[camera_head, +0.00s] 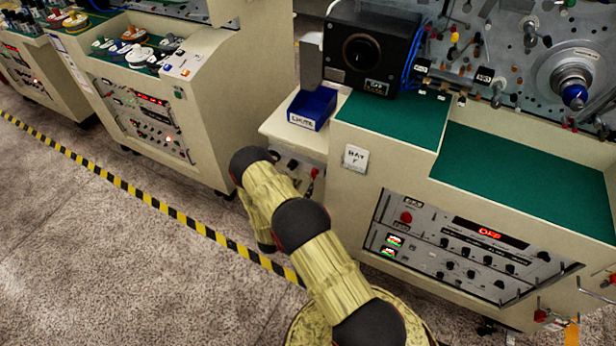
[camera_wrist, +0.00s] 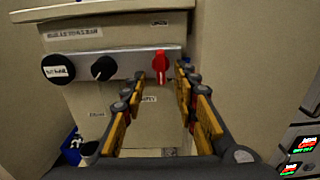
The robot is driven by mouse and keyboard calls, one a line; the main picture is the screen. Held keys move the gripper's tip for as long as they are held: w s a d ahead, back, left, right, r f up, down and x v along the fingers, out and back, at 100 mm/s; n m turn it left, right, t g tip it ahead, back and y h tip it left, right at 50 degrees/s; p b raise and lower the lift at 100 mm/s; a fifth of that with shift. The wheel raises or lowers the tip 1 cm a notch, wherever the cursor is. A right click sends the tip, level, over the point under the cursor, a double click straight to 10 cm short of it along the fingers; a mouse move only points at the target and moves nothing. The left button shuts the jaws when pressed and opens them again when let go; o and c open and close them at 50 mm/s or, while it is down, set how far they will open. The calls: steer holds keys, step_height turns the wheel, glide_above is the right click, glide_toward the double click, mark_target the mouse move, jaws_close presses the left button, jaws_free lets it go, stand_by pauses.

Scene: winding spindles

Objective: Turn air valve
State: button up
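The air valve has a red handle (camera_wrist: 160,66) on a grey metal strip (camera_wrist: 118,66) on the front of a cream cabinet. The handle stands roughly upright in the wrist view. It also shows as a small red spot in the head view (camera_head: 314,173). My gripper (camera_wrist: 160,79) is open, with its yellow-padded fingers spread to the left and right of the handle's line. The handle appears between the fingertips; I cannot tell how far ahead of them it is. No contact is visible. In the head view my arm hides the gripper.
A black knob (camera_wrist: 103,68) and a round labelled dial (camera_wrist: 58,69) sit left of the valve. A cabinet wall (camera_wrist: 238,60) stands close on the right. A blue bin (camera_head: 312,107) rests above the valve panel. Open floor lies left of the striped tape (camera_head: 130,188).

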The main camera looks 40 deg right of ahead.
mark_target(312, 176)
steer(key=b+x, duration=0.1)
steer(key=x, duration=0.6)
steer(key=shift+d+f, duration=0.1)
steer(key=shift+c, duration=0.7)
jaws_close()
